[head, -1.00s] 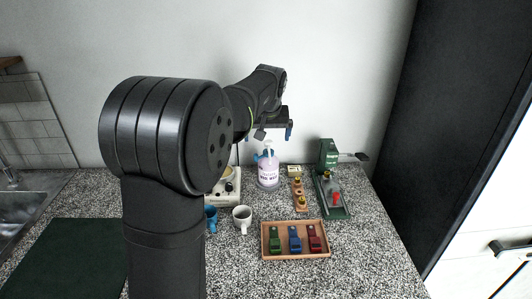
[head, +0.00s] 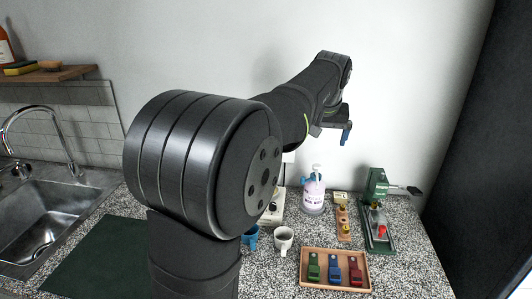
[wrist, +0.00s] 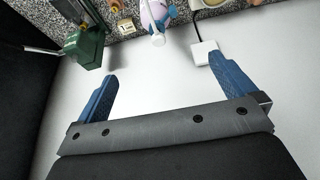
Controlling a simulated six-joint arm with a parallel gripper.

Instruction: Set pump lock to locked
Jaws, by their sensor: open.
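The pump bottle (head: 313,197), pale lilac with dark print and a white pump top, stands at the back of the counter near the wall. A blue piece (head: 304,181) shows at its neck, on the left side. I cannot tell the lock's setting. My gripper (wrist: 162,70) is open and empty, with two blue fingers wide apart. In the head view my gripper (head: 346,135) is above and right of the bottle, apart from it.
A green press-like tool (head: 376,215) and a wooden strip with brass knobs (head: 343,222) stand right of the bottle. A wooden tray (head: 335,286) holds green, blue and red clips. The wall is close behind.

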